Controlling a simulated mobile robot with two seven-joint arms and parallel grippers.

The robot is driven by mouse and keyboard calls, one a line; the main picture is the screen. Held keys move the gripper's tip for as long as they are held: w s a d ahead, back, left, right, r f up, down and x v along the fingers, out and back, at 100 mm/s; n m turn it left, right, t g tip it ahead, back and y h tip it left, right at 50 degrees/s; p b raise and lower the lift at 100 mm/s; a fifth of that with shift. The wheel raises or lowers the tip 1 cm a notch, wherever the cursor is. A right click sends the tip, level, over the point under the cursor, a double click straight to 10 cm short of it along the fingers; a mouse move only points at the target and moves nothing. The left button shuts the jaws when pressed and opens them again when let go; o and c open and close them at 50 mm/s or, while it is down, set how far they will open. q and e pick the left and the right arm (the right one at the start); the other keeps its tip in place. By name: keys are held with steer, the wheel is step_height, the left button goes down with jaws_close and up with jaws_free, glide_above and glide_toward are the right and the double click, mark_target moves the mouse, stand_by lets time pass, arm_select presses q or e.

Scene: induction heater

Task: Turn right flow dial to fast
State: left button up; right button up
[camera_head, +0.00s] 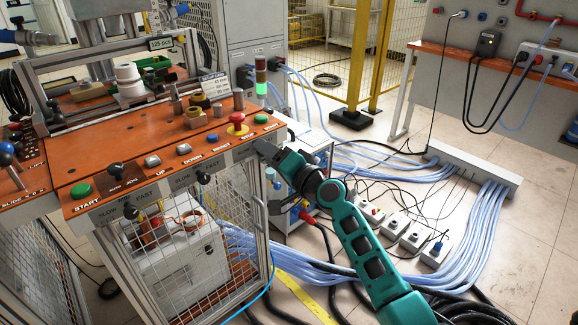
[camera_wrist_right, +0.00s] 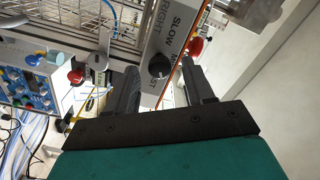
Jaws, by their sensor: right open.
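The right flow dial (camera_head: 203,177) is a small black knob on the front panel of the orange-topped console. In the right wrist view, the dial (camera_wrist_right: 160,64) is a dark round knob beside the printed words RIGHT and SLOW; another label is partly hidden. The exact pointing of the knob is hard to tell. My left gripper is not in view.
The left flow dial (camera_head: 130,210) sits further left on the same panel. A red stop button (camera_head: 237,120) and green start button (camera_head: 82,190) stand on the console top. A wire cage (camera_head: 190,265) is below. Bundled cables (camera_head: 460,235) lie on the floor at right.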

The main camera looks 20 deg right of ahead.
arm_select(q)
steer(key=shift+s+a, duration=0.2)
arm_select(e)
steer(key=v, duration=1.2)
arm_select(q)
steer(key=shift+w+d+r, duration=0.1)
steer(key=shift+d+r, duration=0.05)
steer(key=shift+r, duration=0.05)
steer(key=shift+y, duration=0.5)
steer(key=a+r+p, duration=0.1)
steer(key=p, duration=0.1)
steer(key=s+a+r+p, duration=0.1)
steer(key=p, duration=0.2)
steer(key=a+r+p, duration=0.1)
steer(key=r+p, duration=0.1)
steer(key=p, duration=0.1)
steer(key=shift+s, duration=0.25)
arm_select(e)
steer(key=s+a+f+n+g+h, duration=0.2)
steer(key=s+f+n, duration=0.3)
steer(key=s, duration=0.5)
steer(key=s+a+f+n+g+h, duration=0.2)
steer(key=s+a+f+n+g, duration=0.1)
steer(key=s+f, duration=0.5)
steer(key=s+n+g, duration=0.1)
steer(key=s+n, duration=0.1)
steer(key=shift+s+a+f+n, duration=0.15)
steer(key=shift+a+f+n, duration=0.15)
steer(key=shift+f+n, duration=0.1)
